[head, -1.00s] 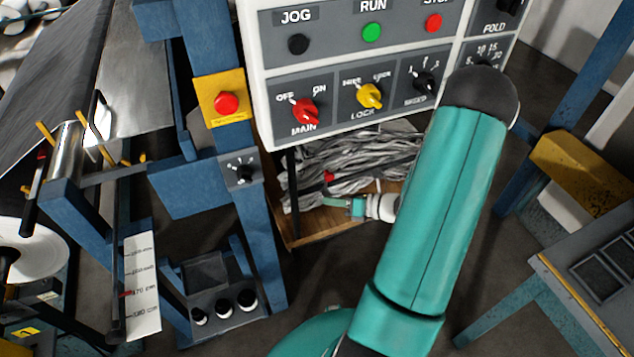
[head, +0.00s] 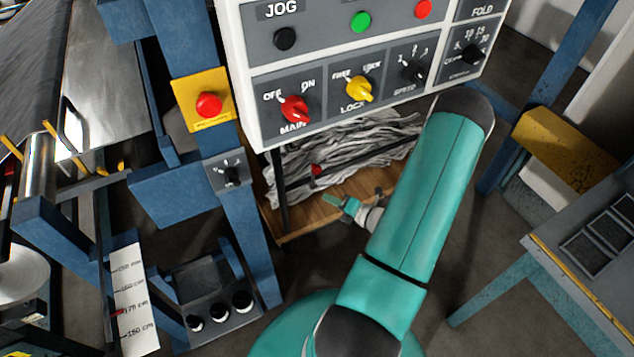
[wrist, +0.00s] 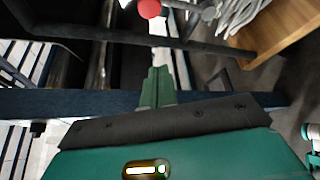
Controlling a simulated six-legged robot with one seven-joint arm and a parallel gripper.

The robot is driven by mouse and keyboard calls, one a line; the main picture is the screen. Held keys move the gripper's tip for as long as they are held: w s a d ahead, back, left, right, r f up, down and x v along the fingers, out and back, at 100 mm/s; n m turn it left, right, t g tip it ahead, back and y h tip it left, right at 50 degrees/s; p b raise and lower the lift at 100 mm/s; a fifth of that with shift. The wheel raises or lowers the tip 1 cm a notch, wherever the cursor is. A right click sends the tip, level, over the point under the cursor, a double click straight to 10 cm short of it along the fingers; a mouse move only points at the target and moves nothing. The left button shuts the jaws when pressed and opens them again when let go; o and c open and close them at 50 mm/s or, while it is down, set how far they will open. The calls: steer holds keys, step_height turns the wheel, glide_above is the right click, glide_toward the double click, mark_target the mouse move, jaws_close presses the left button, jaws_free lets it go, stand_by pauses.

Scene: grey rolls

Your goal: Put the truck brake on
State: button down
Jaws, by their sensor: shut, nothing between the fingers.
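A red ball knob (head: 317,170) shows below the control panel, in front of the wooden truck (head: 300,227) holding grey paper strips. The red knob also shows at the top of the wrist view (wrist: 149,8), beside a grey metal rod. I cannot tell for certain that it is the brake handle. My gripper (head: 330,201) is low beside the truck, below and slightly right of the knob in the head view. In the wrist view its green fingers (wrist: 157,82) are together and empty, pointing up the picture, apart from the knob.
The white control panel (head: 340,110) with knobs and buttons overhangs the truck. A blue frame post (head: 245,235) with a red stop button (head: 209,105) stands left. A blue-legged table (head: 570,260) stands right. Dark floor is open between.

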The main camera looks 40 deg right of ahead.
steer(key=x, duration=1)
steer(key=shift+s+d+r, duration=0.1)
steer(key=shift+d+r, duration=0.2)
steer(key=shift+d, duration=0.3)
steer(key=shift+s+d+r, duration=0.1)
steer(key=shift+d+r, duration=0.25)
steer(key=shift+d, duration=0.25)
steer(key=shift+s+d+r, duration=0.15)
steer(key=shift+d+r, duration=0.15)
steer(key=shift+d, duration=0.3)
steer(key=shift+d+m, duration=0.3)
steer(key=shift+d, duration=0.1)
steer(key=shift+s+d, duration=0.1)
steer(key=s+d+f+m+t, duration=0.2)
steer(key=d+f+m+t, duration=0.3)
steer(key=d+m, duration=0.4)
steer(key=shift+s+d+f+m+t, duration=0.25)
steer(key=shift+s+m+t, duration=0.15)
steer(key=shift+m, duration=1)
